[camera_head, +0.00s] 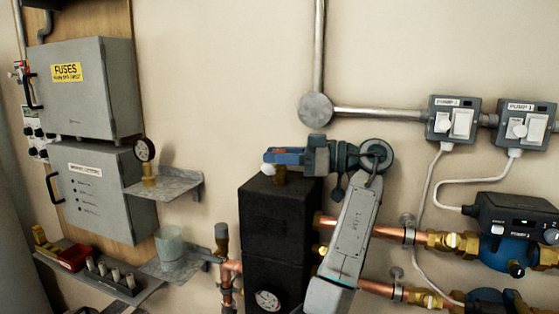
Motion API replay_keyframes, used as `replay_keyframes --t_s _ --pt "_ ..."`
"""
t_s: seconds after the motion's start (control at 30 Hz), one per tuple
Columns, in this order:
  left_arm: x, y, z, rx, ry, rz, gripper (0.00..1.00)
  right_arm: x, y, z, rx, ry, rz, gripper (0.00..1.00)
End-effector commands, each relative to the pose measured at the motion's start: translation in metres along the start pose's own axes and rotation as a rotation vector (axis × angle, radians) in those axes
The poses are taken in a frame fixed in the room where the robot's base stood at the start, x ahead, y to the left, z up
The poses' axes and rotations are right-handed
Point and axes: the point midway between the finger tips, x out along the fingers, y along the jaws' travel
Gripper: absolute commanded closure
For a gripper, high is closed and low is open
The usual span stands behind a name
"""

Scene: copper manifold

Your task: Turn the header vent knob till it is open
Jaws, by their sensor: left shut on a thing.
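The black insulated header (262,225) stands upright in the lower middle, with a round gauge low on its front. A brass vent fitting (281,176) rises from its top, with a small white part (267,169) beside it that looks like the vent knob. My left gripper (276,157) reaches in from the right above the header, its fingers pointing left. It is shut at the vent, on what appears to be the header vent knob. The fingers hide much of the vent, and I cannot tell how far the knob is turned. My right gripper is not in view.
Copper pipes (389,232) with brass valves run right from the header to the pumps (506,251). A gauge (145,151) stands on one wall shelf (180,187), a cup (170,243) on another. Grey boxes (105,85) hang at left.

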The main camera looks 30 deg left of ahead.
Motion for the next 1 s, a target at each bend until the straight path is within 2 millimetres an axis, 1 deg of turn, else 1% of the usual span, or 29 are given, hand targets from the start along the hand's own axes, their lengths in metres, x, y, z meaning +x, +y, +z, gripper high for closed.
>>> replay_keyframes --t_s 0.43,0.47,0.53,0.57,0.83,0.93,0.97,1.0 --pt "0.0 0.0 0.0 0.002 0.0 -0.008 0.93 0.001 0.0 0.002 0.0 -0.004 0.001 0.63" --pt "0.0 0.0 0.0 0.002 0.0 -0.008 0.66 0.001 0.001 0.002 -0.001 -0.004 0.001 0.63" --pt "0.0 0.0 0.0 0.002 0.0 -0.008 0.52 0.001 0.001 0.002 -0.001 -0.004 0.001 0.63" --pt "0.0 0.0 0.0 0.002 0.0 -0.008 0.48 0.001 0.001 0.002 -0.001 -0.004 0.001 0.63" --pt "0.0 0.0 0.0 0.001 0.0 -0.008 0.48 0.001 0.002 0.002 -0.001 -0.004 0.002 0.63" --pt "-0.005 0.001 0.001 0.002 -0.001 -0.006 0.48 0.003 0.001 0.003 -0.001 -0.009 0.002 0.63" --pt "-0.007 0.001 0.002 0.003 -0.002 -0.006 0.48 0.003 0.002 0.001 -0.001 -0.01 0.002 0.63" --pt "-0.012 0.001 0.002 0.003 -0.002 -0.006 0.48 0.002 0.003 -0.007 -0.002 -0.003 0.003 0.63"
